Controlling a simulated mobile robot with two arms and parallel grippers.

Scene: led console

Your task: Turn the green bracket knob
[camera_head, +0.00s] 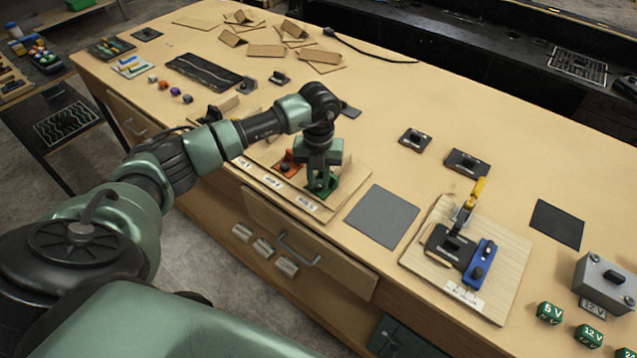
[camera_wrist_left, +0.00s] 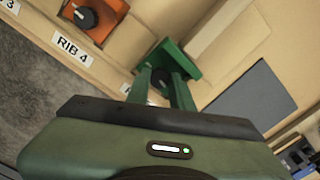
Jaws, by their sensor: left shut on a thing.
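The green bracket (camera_head: 324,185) stands on the wooden board at the right end of a row of brackets, below my left gripper (camera_head: 318,172). In the left wrist view the green bracket (camera_wrist_left: 180,60) is just beyond my left gripper (camera_wrist_left: 162,78). The two green fingers reach down on either side of its dark knob and are shut on it. The knob is mostly hidden between the fingers. My right gripper is in neither view.
An orange bracket (camera_head: 288,166) with a dark knob is beside the green one; it also shows in the left wrist view (camera_wrist_left: 95,18). A grey mat (camera_head: 382,216) lies to the right. A clamp board (camera_head: 430,262) with a yellow-handled clamp is farther right.

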